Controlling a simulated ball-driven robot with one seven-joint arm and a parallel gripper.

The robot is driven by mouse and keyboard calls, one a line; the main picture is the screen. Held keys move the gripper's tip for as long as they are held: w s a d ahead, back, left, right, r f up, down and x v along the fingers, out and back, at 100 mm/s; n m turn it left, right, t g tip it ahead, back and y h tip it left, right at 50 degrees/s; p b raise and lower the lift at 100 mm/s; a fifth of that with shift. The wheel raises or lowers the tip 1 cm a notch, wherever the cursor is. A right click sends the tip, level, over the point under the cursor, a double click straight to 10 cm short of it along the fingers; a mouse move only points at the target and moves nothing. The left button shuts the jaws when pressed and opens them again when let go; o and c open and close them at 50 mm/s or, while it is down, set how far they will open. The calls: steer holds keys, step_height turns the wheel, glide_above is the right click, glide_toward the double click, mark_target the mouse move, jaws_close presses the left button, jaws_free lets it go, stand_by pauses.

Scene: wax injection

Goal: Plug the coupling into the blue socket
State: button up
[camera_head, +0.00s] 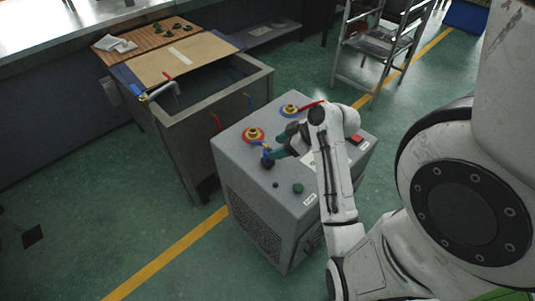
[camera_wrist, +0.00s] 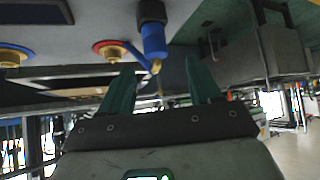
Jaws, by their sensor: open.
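The coupling (camera_head: 266,160) has a blue body. In the wrist view the coupling (camera_wrist: 154,41) stands in line with a black piece, and its brass end lies between the green fingertips in the picture, with no visible contact. My gripper (camera_head: 276,152) is beside it, fingers pointing left over the cabinet top; in the wrist view my gripper (camera_wrist: 160,66) is open and empty. The blue socket (camera_head: 289,110), a blue ring with a yellow centre, is farther back on the top. It shows partly at the wrist view's left edge (camera_wrist: 11,56).
A red-ringed socket (camera_head: 253,134) with a blue lever sits close to the coupling. A grey cabinet (camera_head: 262,185) carries these, a black knob, a green button (camera_head: 298,187) and a red switch (camera_head: 356,139). An open metal tank (camera_head: 185,130) stands to the left.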

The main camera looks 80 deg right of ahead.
mark_target(264, 153)
steer(key=x, duration=0.8)
steer(key=shift+s+d+f, duration=0.15)
steer(key=shift+d+f, duration=0.05)
steer(key=shift+f, duration=0.1)
steer(key=shift+c, duration=0.2)
steer(key=c, duration=1)
